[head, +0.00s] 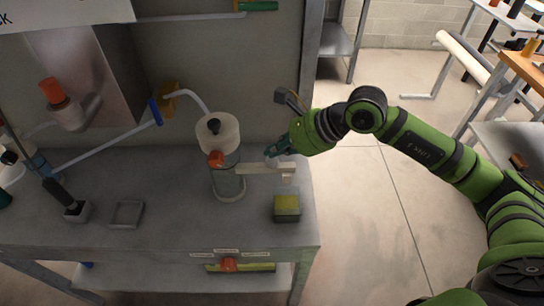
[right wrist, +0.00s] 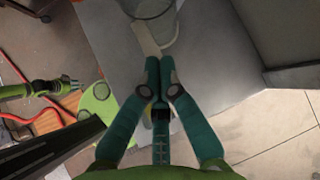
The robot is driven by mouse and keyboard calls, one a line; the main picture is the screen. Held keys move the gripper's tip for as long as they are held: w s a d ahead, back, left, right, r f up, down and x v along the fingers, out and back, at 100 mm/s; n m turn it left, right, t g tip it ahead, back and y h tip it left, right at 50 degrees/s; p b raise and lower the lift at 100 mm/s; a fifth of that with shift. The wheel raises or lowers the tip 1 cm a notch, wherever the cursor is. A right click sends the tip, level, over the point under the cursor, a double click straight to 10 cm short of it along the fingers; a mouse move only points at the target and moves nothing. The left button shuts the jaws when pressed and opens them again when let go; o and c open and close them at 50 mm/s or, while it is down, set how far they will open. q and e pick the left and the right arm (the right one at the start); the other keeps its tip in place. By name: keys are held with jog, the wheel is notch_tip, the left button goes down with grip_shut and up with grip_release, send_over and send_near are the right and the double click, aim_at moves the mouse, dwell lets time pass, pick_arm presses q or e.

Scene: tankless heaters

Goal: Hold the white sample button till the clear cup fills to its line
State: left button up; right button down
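A clear cylinder (head: 228,182) with a white lid and an orange fitting stands on the grey bench; a clear rounded vessel (right wrist: 152,8) shows at the top of the right wrist view. A pale flat arm (head: 258,168) runs right from the cylinder, with a small whitish piece (head: 288,179) under its end. I cannot make out a separate cup, its line or its level. My right gripper (head: 272,152) is at this arm's right end, its teal fingers together with nothing seen between them (right wrist: 158,62). The white button is not distinguishable, perhaps hidden by the fingers.
A yellow-topped box (head: 287,206) stands near the bench's right front corner. A square grey tray (head: 127,214) and a black-handled tool (head: 62,195) are on the left. A white pipe (head: 105,147) crosses behind.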

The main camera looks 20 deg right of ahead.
aim_at(275, 160)
jog(key=shift+r, duration=0.15)
jog(key=shift+r+p, duration=1.3)
jog(key=shift+r, duration=1.25)
notch_tip(275, 160, up, 4)
jog(key=n+p, duration=0.2)
jog(key=p, duration=0.1)
jog(key=n+p, duration=0.2)
jog(key=shift+s+a+f+n+p, duration=0.1)
jog(key=shift+s+n+p, duration=0.05)
jog(key=shift+n+p, duration=0.25)
jog(key=shift+f, duration=0.2)
